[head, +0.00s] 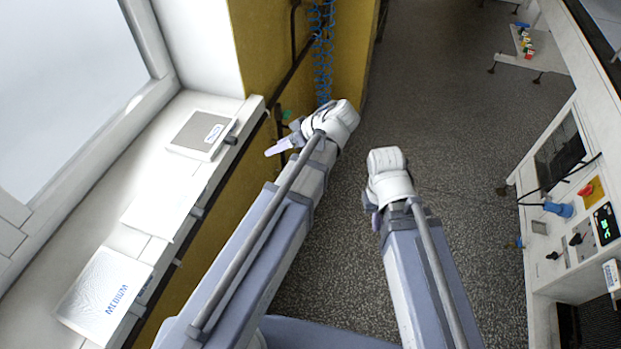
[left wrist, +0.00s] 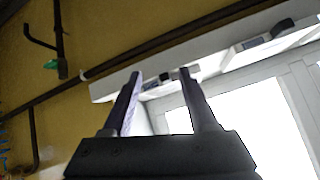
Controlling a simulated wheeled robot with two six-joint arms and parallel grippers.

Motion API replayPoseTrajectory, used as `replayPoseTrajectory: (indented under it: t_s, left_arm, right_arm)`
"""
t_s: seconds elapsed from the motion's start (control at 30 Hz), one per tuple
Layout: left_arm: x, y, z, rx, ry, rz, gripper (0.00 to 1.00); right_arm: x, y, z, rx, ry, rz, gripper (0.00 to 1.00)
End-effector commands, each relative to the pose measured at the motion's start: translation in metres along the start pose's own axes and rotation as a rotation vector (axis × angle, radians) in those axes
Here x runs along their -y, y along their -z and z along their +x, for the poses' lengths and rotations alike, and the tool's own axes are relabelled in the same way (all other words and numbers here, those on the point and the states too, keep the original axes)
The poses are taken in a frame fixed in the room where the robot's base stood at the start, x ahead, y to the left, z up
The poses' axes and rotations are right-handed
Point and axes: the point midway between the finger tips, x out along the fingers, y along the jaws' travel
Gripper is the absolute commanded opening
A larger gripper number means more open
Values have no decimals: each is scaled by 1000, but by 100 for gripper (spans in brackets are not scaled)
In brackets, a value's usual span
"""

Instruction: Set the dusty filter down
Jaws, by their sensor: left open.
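A grey-faced filter (head: 199,133) in a white frame, with a small oval label, lies flat at the far end of the white window sill. It looks like the dusty one. A clean white filter marked MEDIUM (head: 104,292) lies at the sill's near end. My left gripper (head: 277,147) is to the right of the grey filter, apart from it, over the yellow wall. In the left wrist view its two fingers (left wrist: 161,76) stand apart with nothing gripped between them. My right gripper's fingers are hidden behind its wrist; only a small purplish part (head: 370,206) shows.
A plain white panel (head: 165,208) lies on the sill between the two filters. Dark clips and a dark rail run along the sill's front edge. Blue coiled hoses (head: 322,50) hang on the yellow wall. A machine with a control panel (head: 580,230) stands at right; the floor between is clear.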

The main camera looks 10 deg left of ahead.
Motion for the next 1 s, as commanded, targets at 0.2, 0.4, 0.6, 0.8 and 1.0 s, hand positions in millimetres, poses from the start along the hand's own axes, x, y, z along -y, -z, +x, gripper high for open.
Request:
replayPoseTrajectory:
  t_s: [0.2, 0.4, 0.6, 0.8, 1.0]
  left_arm:
    - [26, -103, -31, 269, -221, 679, 59]
    - [46, -169, -64, 392, -485, 1166, 59]
    - [57, -199, -84, 421, -649, 1398, 59]
    - [58, -203, -88, 423, -679, 1437, 59]
    - [57, -203, -88, 423, -677, 1435, 59]
  right_arm:
    - [0, 0, 0, 0, 0, 0, 0]
    - [0, 0, 0, 0, 0, 0, 0]
    - [0, 0, 0, 0, 0, 0, 0]
    - [0, 0, 0, 0, 0, 0, 0]
    - [0, 0, 0, 0, 0, 0, 0]
